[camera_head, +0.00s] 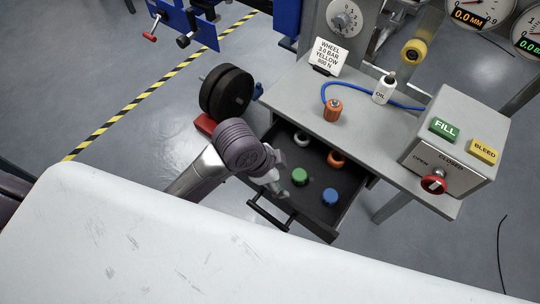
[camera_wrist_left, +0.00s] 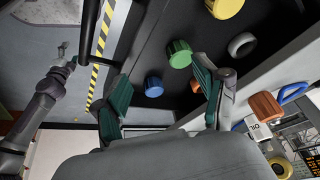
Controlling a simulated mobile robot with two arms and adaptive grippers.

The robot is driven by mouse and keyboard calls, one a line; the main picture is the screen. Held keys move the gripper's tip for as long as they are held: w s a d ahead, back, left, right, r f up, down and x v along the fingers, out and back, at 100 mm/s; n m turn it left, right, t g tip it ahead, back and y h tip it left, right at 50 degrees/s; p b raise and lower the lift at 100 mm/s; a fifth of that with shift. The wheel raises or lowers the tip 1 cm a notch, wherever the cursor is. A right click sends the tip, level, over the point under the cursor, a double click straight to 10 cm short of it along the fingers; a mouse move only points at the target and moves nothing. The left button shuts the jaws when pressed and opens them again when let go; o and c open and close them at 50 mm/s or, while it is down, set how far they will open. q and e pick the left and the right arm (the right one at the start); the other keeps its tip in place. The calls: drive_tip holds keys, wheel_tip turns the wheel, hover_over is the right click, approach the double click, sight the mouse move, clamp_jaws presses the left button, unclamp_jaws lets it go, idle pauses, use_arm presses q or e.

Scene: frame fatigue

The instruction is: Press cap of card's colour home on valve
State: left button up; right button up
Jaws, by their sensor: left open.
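The card (camera_head: 326,55) reads "WHEEL 3.0 BAR YELLOW 800 N". An orange valve-like fitting (camera_head: 333,110) with a blue hose stands on the bench; it also shows in the wrist view (camera_wrist_left: 265,107). The open drawer (camera_head: 318,218) holds a green cap (camera_head: 299,175), a blue cap (camera_head: 330,196), an orange cap (camera_head: 336,158) and a whitish ring-like cap (camera_head: 301,138). A yellow cap (camera_wrist_left: 225,6) shows in the wrist view; my arm hides it in the head view. My left gripper (camera_wrist_left: 162,70) is open and empty over the drawer, with the green and blue caps beyond its fingers.
An oil bottle (camera_head: 383,90) stands behind the fitting. A control box (camera_head: 447,150) with FILL, BLEED and a red knob (camera_head: 434,184) is at right. A yellow wheel (camera_head: 414,51) is at the back. A grey arm, probably my right, shows in the wrist view; its tip is small.

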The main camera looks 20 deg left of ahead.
use_arm(q)
drive_tip(key=w+a+r+m+g+y, duration=0.3)
drive_tip(key=w+a+r+m+y, duration=0.15)
drive_tip(key=w+m, duration=0.55)
drive_tip(key=shift+m+h, duration=0.35)
drive_tip(key=shift+m, duration=0.25)
drive_tip(key=f, duration=0.2)
drive_tip(key=s+f, duration=0.1)
drive_tip(key=f, duration=0.4)
drive_tip(key=shift+s+a+f+p, duration=0.15)
drive_tip(key=shift+a+p, duration=0.15)
drive_tip(key=shift+a, duration=0.1)
drive_tip(key=shift+w+a+f+p, duration=0.1)
drive_tip(key=shift+w+f+p, duration=0.05)
drive_tip(key=shift+f, duration=0.75)
drive_tip(key=shift+w+d+f+p, duration=0.1)
drive_tip(key=shift+w+f+p, duration=0.1)
drive_tip(key=shift+f, duration=0.75)
drive_tip(key=shift+w+a+f+p, duration=0.1)
drive_tip(key=shift+f+p, duration=0.05)
drive_tip(key=shift+f, duration=0.75)
drive_tip(key=shift+c, duration=0.2)
drive_tip(key=c, duration=1.1)
